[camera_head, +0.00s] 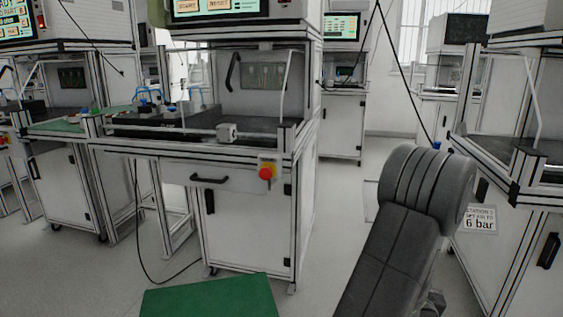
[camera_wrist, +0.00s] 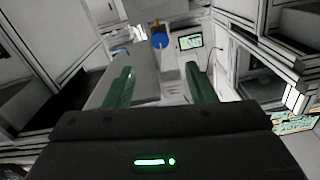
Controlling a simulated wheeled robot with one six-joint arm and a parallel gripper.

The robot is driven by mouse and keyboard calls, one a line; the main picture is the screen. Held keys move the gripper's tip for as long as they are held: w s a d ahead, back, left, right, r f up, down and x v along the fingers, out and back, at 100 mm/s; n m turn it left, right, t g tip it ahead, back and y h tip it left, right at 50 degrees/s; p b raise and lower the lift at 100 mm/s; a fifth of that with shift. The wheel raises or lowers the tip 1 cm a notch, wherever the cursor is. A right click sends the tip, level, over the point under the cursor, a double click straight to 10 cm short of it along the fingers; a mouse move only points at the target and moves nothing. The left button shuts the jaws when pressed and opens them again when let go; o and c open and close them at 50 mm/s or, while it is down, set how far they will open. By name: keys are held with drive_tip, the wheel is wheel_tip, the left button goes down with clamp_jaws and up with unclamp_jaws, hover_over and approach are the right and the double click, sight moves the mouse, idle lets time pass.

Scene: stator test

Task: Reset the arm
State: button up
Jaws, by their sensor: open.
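My gripper (camera_wrist: 160,88) shows in the wrist view. Its two green fingers stand well apart, with nothing between them. The dark gripper body with a lit green bar fills the bottom of that view. In the head view, part of my dark grey arm rises at the lower right, and the gripper cannot be made out there. The wrist view looks tilted across the room, with a blue round object (camera_wrist: 158,38) and a small screen (camera_wrist: 190,41) in the distance beyond the fingers.
A test station (camera_head: 245,225) with a red emergency button (camera_head: 266,173) stands in the middle of the head view. Another station (camera_head: 500,240) with a "6 bar" sign (camera_head: 480,219) stands close behind my arm at right. A green mat (camera_head: 210,298) lies on open floor.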

drive_tip(key=shift+w+r+n+b, duration=0.1)
drive_tip(key=shift+w+n+b, duration=0.1)
drive_tip(key=shift+n, duration=3.2)
drive_tip(key=shift+w+n+b, duration=0.1)
drive_tip(key=shift+n+b, duration=0.05)
drive_tip(key=shift+n, duration=3.25)
